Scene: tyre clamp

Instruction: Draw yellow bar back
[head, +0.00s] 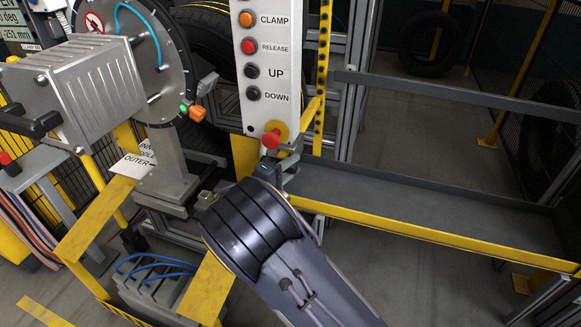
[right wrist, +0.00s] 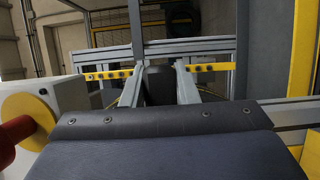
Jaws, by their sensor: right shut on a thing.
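A yellow bar (head: 307,115) slants down from beside the white control panel to my right gripper (head: 291,150). My right gripper is low, just right of the red stop knob. In the right wrist view its two grey fingers (right wrist: 160,84) stand either side of a dark, rounded piece that looks like a grip. A yellow strip with dark holes (right wrist: 205,67) crosses behind the fingers. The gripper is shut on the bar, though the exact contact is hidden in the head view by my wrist. My left gripper is not in view.
The control panel (head: 264,60) carries several buttons, with the red stop knob (head: 271,138) near my gripper; the knob also shows in the right wrist view (right wrist: 15,140). A grey tray with a yellow edge (head: 430,231) lies to the right, empty. Machine parts (head: 95,85) crowd the left.

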